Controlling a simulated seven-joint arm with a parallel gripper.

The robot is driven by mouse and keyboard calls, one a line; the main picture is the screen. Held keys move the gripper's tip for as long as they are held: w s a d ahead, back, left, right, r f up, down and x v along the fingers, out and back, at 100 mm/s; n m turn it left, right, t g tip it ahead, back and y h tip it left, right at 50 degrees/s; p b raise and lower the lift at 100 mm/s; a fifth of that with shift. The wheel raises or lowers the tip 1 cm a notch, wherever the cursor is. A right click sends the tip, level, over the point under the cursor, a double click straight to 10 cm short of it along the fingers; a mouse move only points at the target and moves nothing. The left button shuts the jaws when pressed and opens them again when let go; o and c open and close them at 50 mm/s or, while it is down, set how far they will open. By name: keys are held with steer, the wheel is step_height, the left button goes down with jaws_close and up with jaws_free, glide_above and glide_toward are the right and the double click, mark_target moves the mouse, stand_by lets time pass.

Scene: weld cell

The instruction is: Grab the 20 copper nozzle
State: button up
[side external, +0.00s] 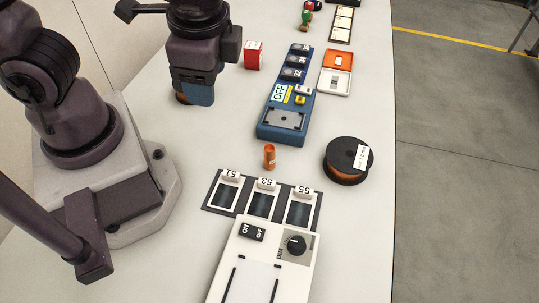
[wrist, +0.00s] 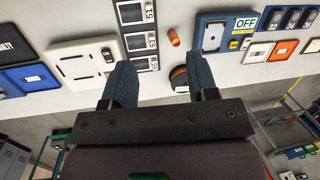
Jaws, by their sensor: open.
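A small copper-coloured nozzle (side external: 269,157) stands on the white table between the blue unit and the plate marked 51, 53 and 55. I cannot read a number on it. It also shows in the wrist view (wrist: 174,38), beyond the fingertips and roughly between them. My gripper (side external: 196,96) is above the table at the upper left of the side view, away from the nozzle. In the wrist view my gripper (wrist: 162,76) has its two blue fingers wide apart with nothing held between them.
A blue unit (side external: 268,130) with an OFF label stands behind the nozzle. A black spool (side external: 347,153) sits to its right. The dark plate (side external: 233,211) and a white ON/OFF box (side external: 262,262) are in front. A red box (side external: 253,56) is near my gripper. Table left of the nozzle is clear.

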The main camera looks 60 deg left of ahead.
step_height(320, 180, down, 7)
steer(key=s+d+m+y, duration=0.2)
steer(key=d+m+y, duration=0.1)
steer(key=m+y, duration=0.3)
steer(key=m+t, duration=1)
steer(key=m, duration=0.5)
glide_toward(269, 150)
steer(key=shift+y, duration=0.4)
steer(key=x, duration=0.4)
steer(key=shift+w+d, duration=0.15)
steer(key=shift+w, duration=0.15)
steer(key=shift+f+x, duration=0.1)
steer(key=shift+x, duration=1.3)
steer(key=shift+f+x, duration=0.15)
steer(key=shift+x, duration=1.25)
steer(key=shift+s, duration=0.2)
steer(key=shift+c, duration=0.3)
steer(key=c, duration=0.9)
